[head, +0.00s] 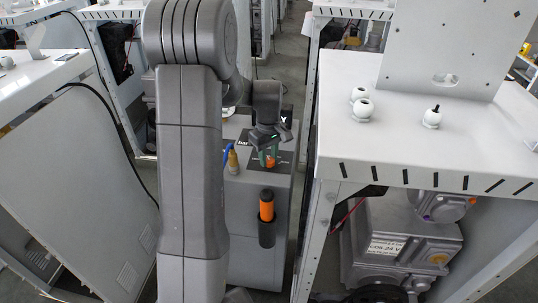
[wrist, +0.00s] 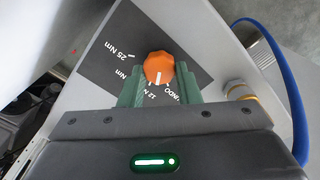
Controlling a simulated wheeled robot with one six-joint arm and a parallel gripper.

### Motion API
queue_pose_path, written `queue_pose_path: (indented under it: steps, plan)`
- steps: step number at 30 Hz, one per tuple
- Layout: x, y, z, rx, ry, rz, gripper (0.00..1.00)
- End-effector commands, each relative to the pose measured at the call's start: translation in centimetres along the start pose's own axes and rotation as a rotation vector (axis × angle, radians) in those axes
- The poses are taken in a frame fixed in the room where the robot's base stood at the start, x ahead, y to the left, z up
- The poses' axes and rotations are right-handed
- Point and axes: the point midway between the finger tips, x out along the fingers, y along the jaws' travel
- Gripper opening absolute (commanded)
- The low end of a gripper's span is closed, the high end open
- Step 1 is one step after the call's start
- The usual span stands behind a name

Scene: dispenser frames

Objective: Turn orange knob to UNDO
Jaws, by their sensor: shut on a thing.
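The orange knob (wrist: 158,66) sits on a dark label plate (wrist: 110,50) on a light grey box. Its white line points down in the wrist view, between the "12 N" (wrist: 151,91) and "UNDO" (wrist: 176,95) markings. A "25 Nm" marking (wrist: 124,50) is at upper left. My gripper (wrist: 158,77) has its green fingers on either side of the knob and is shut on it. In the head view my gripper (head: 268,154) points down over the box, and a bit of the orange knob (head: 271,161) shows between the fingers.
A brass fitting (head: 233,160) with a blue hose stands left of the knob. An orange-handled tool (head: 266,206) sits in a black holder on the box front. A white-topped frame (head: 400,140) with white knobs is close on the right; another unit (head: 80,180) is left.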

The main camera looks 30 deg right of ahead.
Motion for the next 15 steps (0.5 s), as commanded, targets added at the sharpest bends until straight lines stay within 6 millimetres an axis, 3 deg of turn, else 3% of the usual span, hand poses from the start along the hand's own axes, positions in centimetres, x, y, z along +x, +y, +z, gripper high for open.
queue_pose_path:
  steps: [15]
  plan:
    - [-0.12,-0.1,-0.04,-0.391,0.002,0.003,0.07]
